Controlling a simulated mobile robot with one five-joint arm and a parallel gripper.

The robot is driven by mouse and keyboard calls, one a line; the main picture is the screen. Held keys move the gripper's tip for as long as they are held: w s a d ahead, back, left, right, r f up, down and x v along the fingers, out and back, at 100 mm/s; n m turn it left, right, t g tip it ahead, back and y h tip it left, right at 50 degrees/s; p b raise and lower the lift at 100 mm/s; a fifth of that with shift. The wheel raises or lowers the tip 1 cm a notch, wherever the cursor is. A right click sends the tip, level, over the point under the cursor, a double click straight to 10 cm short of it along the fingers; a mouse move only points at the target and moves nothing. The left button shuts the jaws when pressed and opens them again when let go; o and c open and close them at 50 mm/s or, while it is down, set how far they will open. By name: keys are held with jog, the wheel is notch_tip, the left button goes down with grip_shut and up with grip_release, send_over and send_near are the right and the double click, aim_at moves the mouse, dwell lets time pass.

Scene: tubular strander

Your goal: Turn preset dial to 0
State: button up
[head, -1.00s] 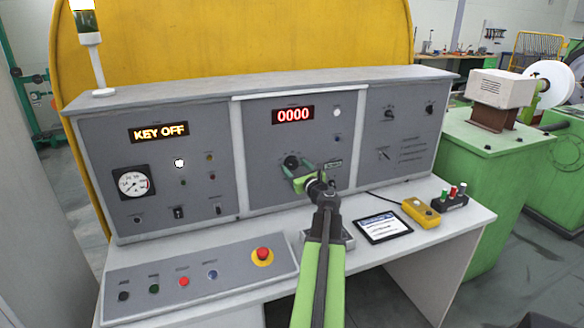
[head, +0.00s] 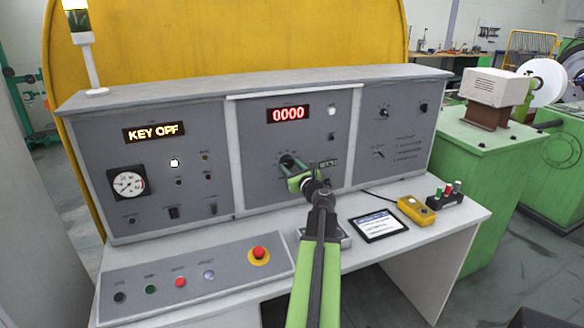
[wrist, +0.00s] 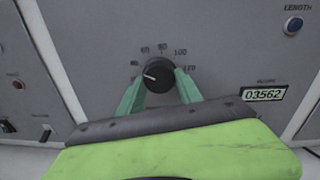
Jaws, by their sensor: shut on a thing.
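The preset dial (wrist: 158,75) is a round black knob on the grey middle panel, with a printed scale around it; 60, 80 and 100 show above it. The scale's lower left is partly hidden by a finger. My gripper (wrist: 160,88) has its two green fingers on either side of the knob, shut on it. In the head view my gripper (head: 292,172) covers part of the dial (head: 287,160). The red display (head: 288,114) above reads 0000.
A counter (wrist: 264,94) reading 03562 is right of the dial. A KEY OFF display (head: 154,132) is on the left panel. The desk below holds a red emergency button (head: 259,254), a tablet (head: 379,226) and a yellow box (head: 416,210).

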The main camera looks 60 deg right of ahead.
jog(key=n, duration=0.3)
jog(key=shift+s+n, duration=0.1)
jog(key=shift+n, duration=0.2)
jog(key=n+p, duration=0.1)
jog(key=n, duration=0.2)
jog(key=shift+n, duration=0.3)
jog(key=n, duration=0.6)
jog(key=shift+r+g, duration=0.1)
jog(key=shift+g, duration=0.3)
jog(key=o, duration=1.4)
